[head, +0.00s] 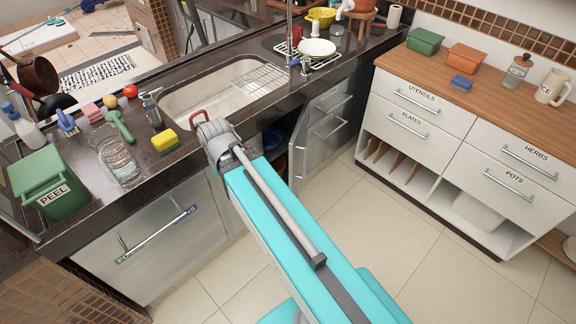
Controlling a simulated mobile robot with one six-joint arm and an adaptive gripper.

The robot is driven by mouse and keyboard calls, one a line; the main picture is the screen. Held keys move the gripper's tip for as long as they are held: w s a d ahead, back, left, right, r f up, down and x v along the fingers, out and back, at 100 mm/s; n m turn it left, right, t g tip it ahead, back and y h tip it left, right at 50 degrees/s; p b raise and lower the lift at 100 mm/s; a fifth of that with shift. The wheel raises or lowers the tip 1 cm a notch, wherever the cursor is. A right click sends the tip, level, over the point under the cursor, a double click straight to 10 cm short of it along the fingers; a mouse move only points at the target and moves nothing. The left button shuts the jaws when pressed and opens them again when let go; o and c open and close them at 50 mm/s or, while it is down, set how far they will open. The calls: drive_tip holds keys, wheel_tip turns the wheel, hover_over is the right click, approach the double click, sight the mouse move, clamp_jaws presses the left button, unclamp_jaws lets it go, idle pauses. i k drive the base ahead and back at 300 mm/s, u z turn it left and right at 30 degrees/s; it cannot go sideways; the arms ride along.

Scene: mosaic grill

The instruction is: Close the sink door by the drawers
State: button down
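The sink door (299,150) is a grey metal cabinet door under the counter. It stands open, swung out from the cabinet, beside the grey drawers (331,117) to its right. The dark inside of the sink cabinet (273,137) shows to its left, with a blue bowl-like thing and a reddish thing in it. My teal arm crosses the middle of the view, its grey joint over the counter's front edge, and covers part of the cabinet front.
The sink (210,97) is set in the dark counter (135,190). A yellow sponge (165,141), a glass jar (118,163) and a green PEEL bin (47,184) stand left. A white drawer unit (450,150) stands right. The tiled floor (400,240) between is clear.

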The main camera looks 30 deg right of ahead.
sight(298, 149)
drive_tip(key=u, duration=0.4)
drive_tip(key=k, duration=1)
drive_tip(key=z, duration=1.05)
drive_tip(key=i, duration=0.85)
